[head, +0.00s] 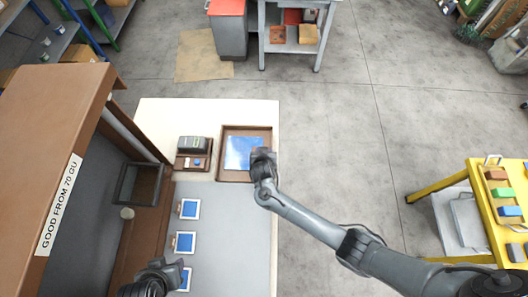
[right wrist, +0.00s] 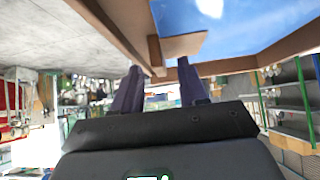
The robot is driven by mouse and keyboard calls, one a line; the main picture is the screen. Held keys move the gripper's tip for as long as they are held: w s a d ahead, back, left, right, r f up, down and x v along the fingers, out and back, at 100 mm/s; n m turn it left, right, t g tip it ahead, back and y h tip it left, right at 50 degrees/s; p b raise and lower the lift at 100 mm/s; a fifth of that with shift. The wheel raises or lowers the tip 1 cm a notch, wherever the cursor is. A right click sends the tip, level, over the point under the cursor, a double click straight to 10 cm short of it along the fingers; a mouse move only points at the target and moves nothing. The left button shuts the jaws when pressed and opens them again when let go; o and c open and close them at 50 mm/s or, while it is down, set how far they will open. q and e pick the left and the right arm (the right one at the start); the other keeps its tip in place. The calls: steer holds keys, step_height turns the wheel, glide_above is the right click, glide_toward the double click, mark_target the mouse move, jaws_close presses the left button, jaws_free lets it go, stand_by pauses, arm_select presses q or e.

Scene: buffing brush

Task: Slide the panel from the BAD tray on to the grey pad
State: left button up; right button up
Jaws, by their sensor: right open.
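A shiny blue panel (head: 243,152) lies in a square brown tray (head: 231,176) at the back right of the table; no BAD lettering is readable. My right gripper (head: 263,154) is at the tray's right side, over the panel's right edge. In the right wrist view, its open fingers (right wrist: 158,78) stand apart, close to a tan tab (right wrist: 183,45) beside the blue panel (right wrist: 225,22); I cannot tell if they touch it. A grey surface (head: 225,235), perhaps the pad, covers the table's front. My left gripper (head: 165,272) is low at the left, its jaws unclear.
Several small blue-and-white squares (head: 184,242) lie in a column on the grey surface. A small device (head: 193,152) stands left of the tray. A brown cabinet (head: 50,150) labelled "GOOD FROM 70 GU" and a dark open bin (head: 139,184) fill the left. The grey surface's right part is clear.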

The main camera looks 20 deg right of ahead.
steer(key=shift+w+f, duration=0.15)
steer(key=shift+f, duration=0.05)
jaws_close()
stand_by(0.5)
